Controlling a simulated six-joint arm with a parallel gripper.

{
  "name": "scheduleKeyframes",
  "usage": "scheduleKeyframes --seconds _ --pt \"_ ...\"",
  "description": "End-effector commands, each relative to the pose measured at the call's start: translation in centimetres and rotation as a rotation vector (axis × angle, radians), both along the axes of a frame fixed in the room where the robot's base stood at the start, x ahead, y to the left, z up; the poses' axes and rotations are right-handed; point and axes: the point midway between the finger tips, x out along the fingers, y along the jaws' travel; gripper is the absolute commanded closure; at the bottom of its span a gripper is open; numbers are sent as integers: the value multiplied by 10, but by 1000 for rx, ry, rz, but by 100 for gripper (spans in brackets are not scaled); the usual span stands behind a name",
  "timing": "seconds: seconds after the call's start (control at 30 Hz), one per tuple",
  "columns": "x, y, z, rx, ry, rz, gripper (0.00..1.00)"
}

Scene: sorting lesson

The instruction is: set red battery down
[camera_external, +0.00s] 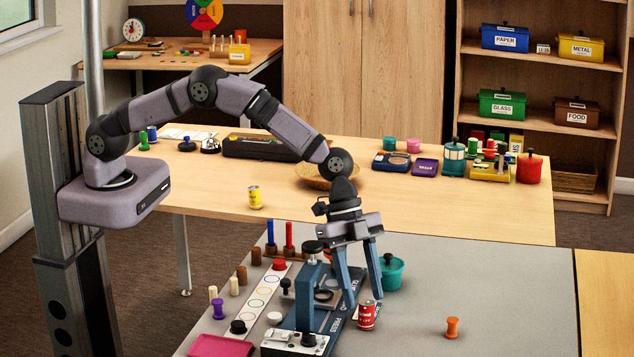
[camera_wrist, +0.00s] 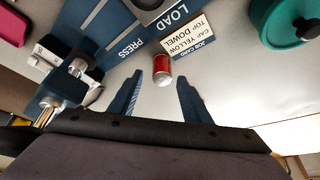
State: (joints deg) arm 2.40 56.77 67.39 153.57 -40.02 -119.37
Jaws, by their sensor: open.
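The red battery (camera_external: 367,315) is a small red can with a pale top and a printed label. It stands upright on the grey table, to the right of the blue press base. My gripper (camera_external: 364,299) is open, pointing down, with its two blue fingers around the top of the battery and apart from each other. In the wrist view the battery (camera_wrist: 162,68) sits between and slightly beyond the fingertips (camera_wrist: 160,80), with a gap on both sides. I cannot tell from the external view whether a finger touches it.
The blue press (camera_external: 308,300) stands close on the left. A job card (camera_wrist: 203,34) lies near the battery. A teal lidded pot (camera_external: 392,273) is behind it. A pink tray (camera_external: 220,346) lies front left.

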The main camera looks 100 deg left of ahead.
Motion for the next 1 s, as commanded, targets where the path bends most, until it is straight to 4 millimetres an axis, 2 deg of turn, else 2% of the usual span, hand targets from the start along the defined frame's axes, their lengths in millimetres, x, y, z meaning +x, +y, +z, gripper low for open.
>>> scheduleKeyframes --seconds 0.2,0.43,0.6,0.83,1.0 --pt "-11 13 37 1 -3 1 56" --pt "-20 21 64 0 -3 1 56" --pt "-24 24 73 0 0 0 56" --pt "-25 25 74 0 -1 0 56" --pt "-21 18 82 -28 -34 2 56"
